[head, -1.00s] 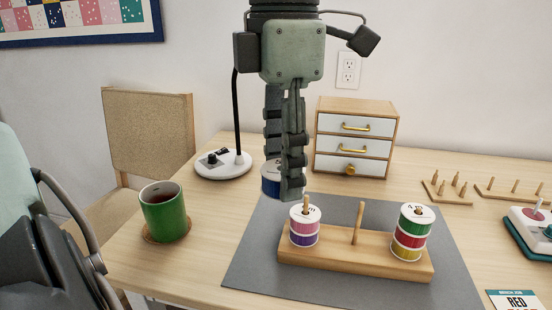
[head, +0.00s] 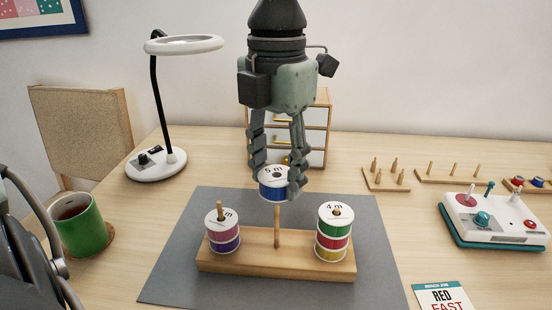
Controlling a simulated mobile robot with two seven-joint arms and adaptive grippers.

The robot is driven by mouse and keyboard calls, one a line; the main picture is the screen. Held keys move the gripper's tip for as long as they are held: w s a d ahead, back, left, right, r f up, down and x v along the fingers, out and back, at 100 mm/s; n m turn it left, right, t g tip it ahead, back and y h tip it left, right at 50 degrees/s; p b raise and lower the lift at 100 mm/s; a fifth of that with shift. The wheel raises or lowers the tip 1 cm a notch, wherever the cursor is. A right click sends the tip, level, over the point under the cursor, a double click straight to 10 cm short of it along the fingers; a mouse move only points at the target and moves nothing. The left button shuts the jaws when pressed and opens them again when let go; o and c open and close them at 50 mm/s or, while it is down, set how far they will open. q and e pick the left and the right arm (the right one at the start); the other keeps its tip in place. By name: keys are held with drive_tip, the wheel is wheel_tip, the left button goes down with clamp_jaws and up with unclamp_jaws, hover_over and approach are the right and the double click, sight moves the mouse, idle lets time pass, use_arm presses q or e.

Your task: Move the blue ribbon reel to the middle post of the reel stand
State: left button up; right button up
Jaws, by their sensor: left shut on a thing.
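The blue ribbon reel (head: 272,188) has a white top marked "5 m". My left gripper (head: 276,180) is shut on it and holds it over the middle post (head: 277,225) of the wooden reel stand (head: 277,262). The reel hides the post's upper end, so I cannot tell whether the tip is inside its hole. The left post carries a pink reel (head: 223,231) above a purple reel (head: 226,246). The right post carries a green reel (head: 334,228), a red one (head: 333,241) and a yellow one (head: 332,254). My right gripper is not in view.
The stand is on a grey mat (head: 180,270). A lamp (head: 155,165) and a green mug (head: 82,228) are on the left. A small drawer cabinet (head: 316,130) stands behind my gripper. Peg racks (head: 386,180), a white-and-teal device (head: 492,222) and a card (head: 442,297) are on the right.

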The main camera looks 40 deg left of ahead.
sight(277, 200)
use_arm(q)
drive_tip(key=shift+f, duration=0.35)
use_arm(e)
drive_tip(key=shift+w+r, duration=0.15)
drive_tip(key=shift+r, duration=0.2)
use_arm(q)
drive_tip(key=shift+f, duration=0.1)
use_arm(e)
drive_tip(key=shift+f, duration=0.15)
use_arm(q)
drive_tip(key=shift+f+b, duration=0.65)
drive_tip(key=shift+b, duration=0.35)
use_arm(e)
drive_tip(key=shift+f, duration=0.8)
use_arm(q)
drive_tip(key=shift+f, duration=0.15)
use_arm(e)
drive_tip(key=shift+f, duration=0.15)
use_arm(q)
drive_tip(key=shift+f+b, duration=0.35)
drive_tip(key=shift+b, duration=0.1)
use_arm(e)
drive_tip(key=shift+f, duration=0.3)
use_arm(q)
drive_tip(key=shift+f+b, duration=1)
drive_tip(key=shift+b, duration=0.05)
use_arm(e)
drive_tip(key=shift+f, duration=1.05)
